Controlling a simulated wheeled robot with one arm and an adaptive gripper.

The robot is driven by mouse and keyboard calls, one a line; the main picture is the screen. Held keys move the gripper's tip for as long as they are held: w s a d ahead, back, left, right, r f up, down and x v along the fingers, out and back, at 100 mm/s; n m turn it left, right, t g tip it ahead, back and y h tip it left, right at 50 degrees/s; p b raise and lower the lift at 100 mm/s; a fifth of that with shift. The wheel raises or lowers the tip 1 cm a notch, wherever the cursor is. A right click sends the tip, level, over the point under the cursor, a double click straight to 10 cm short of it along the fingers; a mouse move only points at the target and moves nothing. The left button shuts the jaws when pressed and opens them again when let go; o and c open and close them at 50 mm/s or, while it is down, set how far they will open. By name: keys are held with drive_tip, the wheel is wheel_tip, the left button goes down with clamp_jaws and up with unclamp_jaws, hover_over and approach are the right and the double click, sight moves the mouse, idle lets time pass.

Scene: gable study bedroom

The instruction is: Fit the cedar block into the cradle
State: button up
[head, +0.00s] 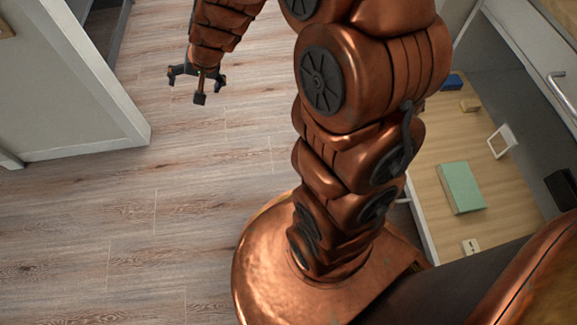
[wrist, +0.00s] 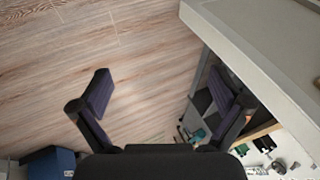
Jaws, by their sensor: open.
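My gripper (head: 203,84) hangs over the wooden floor at the upper left of the head view, far from the desk top. In the wrist view its two dark fingers (wrist: 160,98) stand wide apart with nothing between them. A small tan wooden block (head: 470,105) lies on the desk at the right of the head view; it looks like the cedar block, but I cannot be sure. I cannot make out the cradle for certain. A small pale piece with dark marks (head: 470,246) sits near the desk's front.
The desk (head: 431,196) also holds a blue block (head: 452,82), a white frame (head: 501,141) and a green book-like slab (head: 461,187). A white panel (head: 75,85) stands at the left. The wrist view shows a pale unit (wrist: 262,50) and a blue box (wrist: 52,163). Open floor lies between.

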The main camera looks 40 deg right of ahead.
drive_tip(key=s+r+n+g+h, duration=0.1)
drive_tip(key=s+r+n+g, duration=0.2)
drive_tip(key=s, duration=1.4)
drive_tip(key=s+d+r+n+g+h, duration=0.1)
drive_tip(key=s+r+n+g, duration=0.2)
drive_tip(key=s, duration=1.5)
drive_tip(key=g, duration=0.3)
drive_tip(key=shift+s+d+n+h, duration=0.2)
drive_tip(key=shift+n+h, duration=0.1)
